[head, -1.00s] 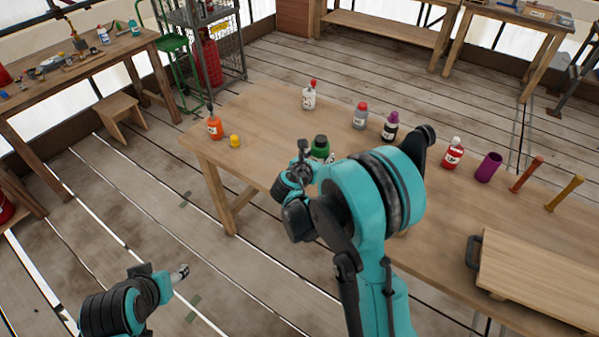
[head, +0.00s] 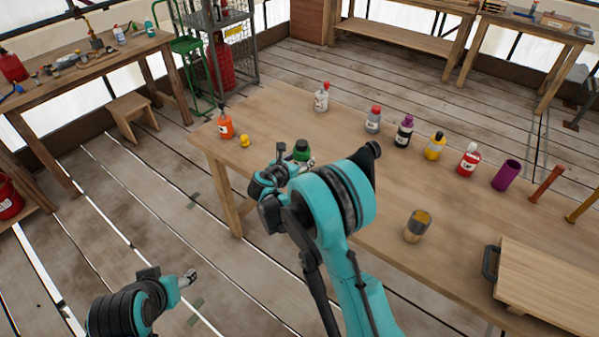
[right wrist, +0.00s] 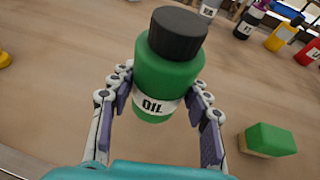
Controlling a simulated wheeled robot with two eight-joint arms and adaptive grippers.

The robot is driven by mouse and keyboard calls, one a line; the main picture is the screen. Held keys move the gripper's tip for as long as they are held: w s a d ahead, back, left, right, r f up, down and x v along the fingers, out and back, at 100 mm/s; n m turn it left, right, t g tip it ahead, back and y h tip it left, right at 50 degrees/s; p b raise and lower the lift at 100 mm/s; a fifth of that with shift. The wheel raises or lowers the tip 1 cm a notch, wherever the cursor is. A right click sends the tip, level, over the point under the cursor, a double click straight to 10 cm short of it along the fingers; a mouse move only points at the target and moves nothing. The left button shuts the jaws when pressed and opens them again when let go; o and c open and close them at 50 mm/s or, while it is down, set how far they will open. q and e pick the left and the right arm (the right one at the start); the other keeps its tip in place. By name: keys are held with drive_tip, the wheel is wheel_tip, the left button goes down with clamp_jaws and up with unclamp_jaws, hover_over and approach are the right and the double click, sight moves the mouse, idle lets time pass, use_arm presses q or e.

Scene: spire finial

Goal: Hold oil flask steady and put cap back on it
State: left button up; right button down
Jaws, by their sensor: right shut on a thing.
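The oil flask is green with a white OIL label and a wide black top. It shows large between the fingers in the right wrist view (right wrist: 170,70) and small near the table's front edge in the head view (head: 302,150). I cannot tell whether the black top is the cap. My right gripper (right wrist: 163,95) is shut on the flask's body, with a finger on each side. The flask's lower part is partly hidden in the head view. My left gripper (head: 188,279) is over the floor, left of the table and away from the flask; its fingers are too small to read.
An orange bottle (head: 226,127) and a small yellow item (head: 244,141) stand at the table's left end. Several bottles line the back, including a yellow one (head: 434,147). A tin (head: 417,226) and a wooden board (head: 545,285) are at right. A green block (right wrist: 268,141) lies near the flask.

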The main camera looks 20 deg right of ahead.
drive_tip(key=shift+w+a+f, duration=0.2)
drive_tip(key=shift+w+a, duration=0.05)
drive_tip(key=shift+w, duration=0.05)
wheel_tip(320, 180, down, 4)
drive_tip(key=shift+f+b, duration=0.1)
drive_tip(key=shift+b, duration=1.05)
drive_tip(key=c, duration=0.7)
unclamp_jaws()
drive_tip(key=shift+c, duration=0.2)
